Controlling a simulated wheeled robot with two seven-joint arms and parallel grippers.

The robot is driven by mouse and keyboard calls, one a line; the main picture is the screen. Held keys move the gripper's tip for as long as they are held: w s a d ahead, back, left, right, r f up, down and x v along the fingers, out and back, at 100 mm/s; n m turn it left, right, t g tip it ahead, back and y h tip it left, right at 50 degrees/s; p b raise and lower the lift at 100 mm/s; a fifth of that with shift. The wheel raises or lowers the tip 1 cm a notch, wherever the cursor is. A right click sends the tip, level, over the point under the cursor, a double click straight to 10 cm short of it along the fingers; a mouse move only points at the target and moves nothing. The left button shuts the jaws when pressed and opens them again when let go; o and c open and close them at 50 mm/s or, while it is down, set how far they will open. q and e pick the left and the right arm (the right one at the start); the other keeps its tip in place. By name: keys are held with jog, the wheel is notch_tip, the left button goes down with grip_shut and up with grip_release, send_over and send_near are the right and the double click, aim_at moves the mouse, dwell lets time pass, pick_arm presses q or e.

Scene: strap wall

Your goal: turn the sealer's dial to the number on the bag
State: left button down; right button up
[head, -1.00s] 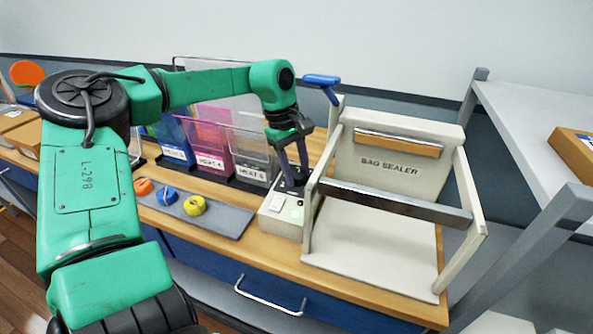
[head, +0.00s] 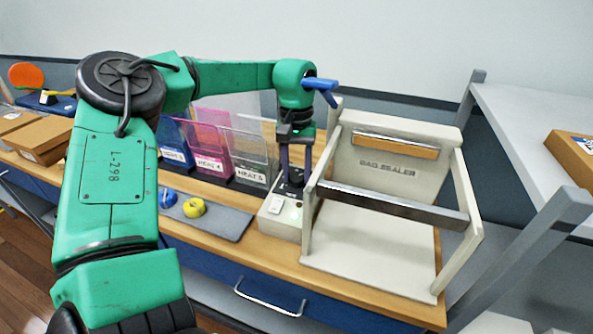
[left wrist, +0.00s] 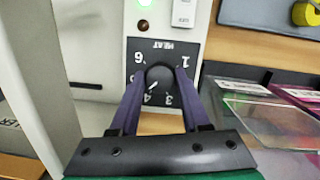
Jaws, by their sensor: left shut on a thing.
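The bag sealer (head: 385,172) is a cream frame with a control box (head: 280,217) at its left side. The black dial (left wrist: 160,76) is on that box, with numbers around it that appear upside down in the left wrist view. My left gripper (head: 291,182) points down over the box and is shut on the dial, one finger on each side. The dial's white mark points toward about the 4; the fingers hide part of the scale. Blue, pink and clear bags (head: 210,150) stand behind, with HEAT labels; the pink one seems to read 4. My right gripper is not in view.
A grey mat (head: 230,223) with a yellow roll (head: 193,207) and a blue roll (head: 168,197) lies left of the control box. A grey shelf (head: 530,130) stands at the right.

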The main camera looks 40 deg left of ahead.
aim_at(298, 173)
pick_arm(q)
jog(key=shift+m, duration=0.6)
jog(key=shift+c, duration=1.9)
grip_release()
jog(key=r, duration=0.7)
jog(key=shift+w+a+r, duration=0.15)
jog(key=shift+w+r, duration=0.05)
jog(key=shift+w, duration=0.15)
